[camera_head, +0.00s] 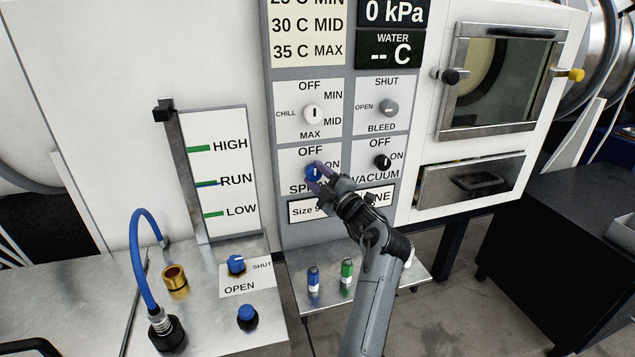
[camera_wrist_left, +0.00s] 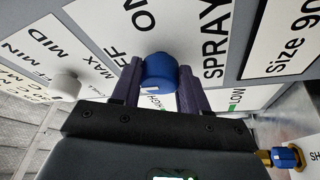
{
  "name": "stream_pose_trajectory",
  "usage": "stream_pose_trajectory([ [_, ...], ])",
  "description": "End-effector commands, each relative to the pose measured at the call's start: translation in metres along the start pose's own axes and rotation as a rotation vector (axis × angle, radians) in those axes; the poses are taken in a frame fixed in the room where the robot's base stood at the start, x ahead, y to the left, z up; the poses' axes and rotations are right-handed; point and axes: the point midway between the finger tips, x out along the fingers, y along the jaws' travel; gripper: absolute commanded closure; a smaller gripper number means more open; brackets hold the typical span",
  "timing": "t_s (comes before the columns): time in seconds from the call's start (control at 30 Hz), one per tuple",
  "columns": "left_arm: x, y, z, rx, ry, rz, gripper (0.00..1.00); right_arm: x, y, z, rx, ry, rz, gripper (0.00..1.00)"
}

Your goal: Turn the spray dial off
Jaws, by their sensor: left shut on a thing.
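The blue spray dial (camera_head: 312,173) is on the grey panel, with OFF above it, ON to its right and the SPRAY label below, partly covered by my gripper. My left gripper (camera_head: 317,176) reaches it from the lower right and is shut on it. In the left wrist view, the blue dial (camera_wrist_left: 160,72) sits between the two purple fingers (camera_wrist_left: 158,88), one on each side. A small white mark shows on the knob, but I cannot tell which setting it points to. My right gripper is not in view.
The white chill dial (camera_head: 312,114) is just above, the black vacuum dial (camera_head: 382,161) to the right, and the bleed dial (camera_head: 389,107) above that. Blue (camera_head: 313,279) and green (camera_head: 347,270) small bottles stand on the ledge below. A blue hose (camera_head: 138,250) arches at left.

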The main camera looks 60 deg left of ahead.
Motion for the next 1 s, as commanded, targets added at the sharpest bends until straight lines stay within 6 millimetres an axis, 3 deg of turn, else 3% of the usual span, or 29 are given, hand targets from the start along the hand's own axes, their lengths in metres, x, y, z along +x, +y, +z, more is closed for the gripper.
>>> stream_pose_trajectory([
  [0.63, 0.0004, -0.0003, 0.0003, -0.046, -0.001, -0.02, 0.86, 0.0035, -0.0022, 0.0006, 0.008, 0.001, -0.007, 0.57],
  [0.67, 0.0003, -0.0003, 0.0003, -0.046, -0.001, -0.02, 0.51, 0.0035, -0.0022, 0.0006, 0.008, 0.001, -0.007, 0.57],
  [0.7, 0.0004, -0.0003, 0.0003, -0.046, -0.001, -0.02, 0.45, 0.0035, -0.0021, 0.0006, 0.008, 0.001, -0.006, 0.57],
  [0.8, 0.0003, -0.0001, 0.0002, -0.045, -0.001, -0.019, 0.3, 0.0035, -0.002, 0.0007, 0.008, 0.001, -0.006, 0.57],
  [1.0, 0.0003, 0.0001, 0.0001, -0.045, 0.0, -0.019, 0.3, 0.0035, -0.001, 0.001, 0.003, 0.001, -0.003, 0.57],
])
